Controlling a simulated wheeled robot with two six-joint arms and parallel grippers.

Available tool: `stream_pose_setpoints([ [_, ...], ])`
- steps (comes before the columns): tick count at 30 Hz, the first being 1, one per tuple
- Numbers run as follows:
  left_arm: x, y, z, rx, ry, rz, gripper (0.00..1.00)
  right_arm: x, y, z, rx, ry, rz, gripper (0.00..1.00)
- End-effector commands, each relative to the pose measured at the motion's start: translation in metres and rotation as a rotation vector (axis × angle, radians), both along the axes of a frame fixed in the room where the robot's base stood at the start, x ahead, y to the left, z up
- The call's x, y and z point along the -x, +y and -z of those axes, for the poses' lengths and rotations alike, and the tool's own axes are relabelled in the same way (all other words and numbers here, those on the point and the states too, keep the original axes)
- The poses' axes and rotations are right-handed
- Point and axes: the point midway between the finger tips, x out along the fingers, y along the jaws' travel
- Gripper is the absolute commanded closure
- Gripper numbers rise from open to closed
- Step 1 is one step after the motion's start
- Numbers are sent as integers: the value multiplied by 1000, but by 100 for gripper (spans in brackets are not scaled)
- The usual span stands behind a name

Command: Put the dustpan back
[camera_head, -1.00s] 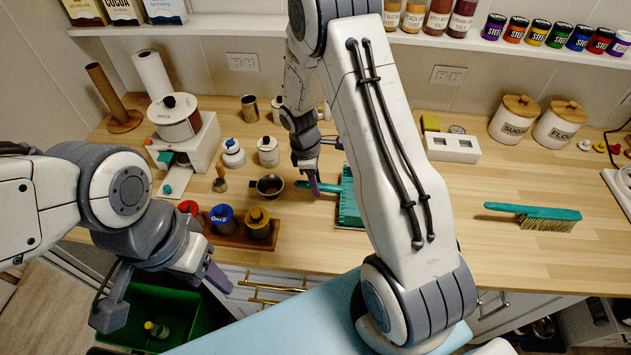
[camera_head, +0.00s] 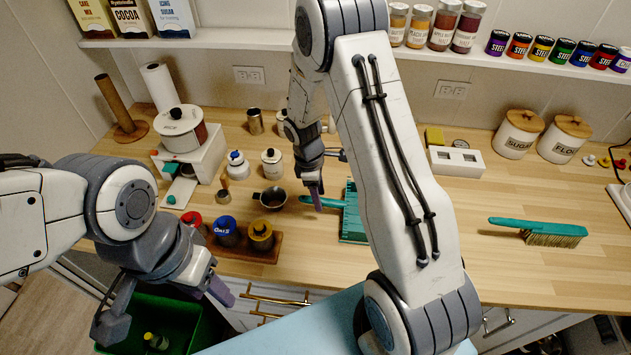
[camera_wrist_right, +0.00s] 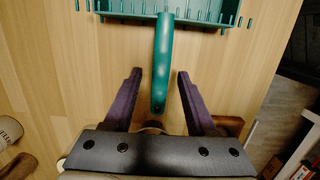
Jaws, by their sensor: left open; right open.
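The teal dustpan (camera_head: 353,218) lies on the wooden counter, partly hidden behind my right arm in the head view. Its handle points left. In the right wrist view, the dustpan's ribbed pan (camera_wrist_right: 215,12) is at the top and its handle (camera_wrist_right: 162,60) runs down between the two fingers of my right gripper (camera_wrist_right: 157,95). The right gripper is open, with a finger on either side of the handle and visible gaps to it. It also shows in the head view (camera_head: 320,180). My left gripper (camera_head: 165,305) is open and empty, in front of the counter above a green bin.
A teal brush (camera_head: 540,231) lies on the counter to the right. A dark pan (camera_head: 271,198) and a wooden tray (camera_head: 232,247) with lidded jars are left of the dustpan. The green bin (camera_head: 185,320) is on the floor. Counter between dustpan and brush is clear.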

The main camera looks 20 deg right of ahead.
Motion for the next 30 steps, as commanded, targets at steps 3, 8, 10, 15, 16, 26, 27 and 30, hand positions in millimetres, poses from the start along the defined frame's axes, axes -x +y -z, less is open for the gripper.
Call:
stream_pose_setpoints([
  [3, 0, 0, 8, 0, 0, 0, 50, -3, 3, -21, 0, -7, 0, 43],
  [8, 0, 0, 16, 0, 0, 1, 50, -6, 9, -56, 0, -6, -2, 43],
  [10, 0, 0, 19, 0, 0, 1, 50, -7, 11, -70, 0, -7, -1, 43],
  [15, 0, 0, 23, 0, 0, 1, 50, -9, 14, -96, 0, -3, -1, 43],
  [16, 0, 0, 24, 0, 0, 1, 50, -9, 14, -99, 1, -3, -1, 43],
  [26, 0, 0, 24, 0, 0, 1, 50, 47, 99, -150, -48, -69, 89, 43],
  [27, 0, 0, 24, 0, 0, 1, 50, 67, 118, -158, -64, -83, 119, 43],
  [30, 0, 0, 24, 0, 0, 1, 50, 123, 154, -172, -112, -104, 199, 43],
])
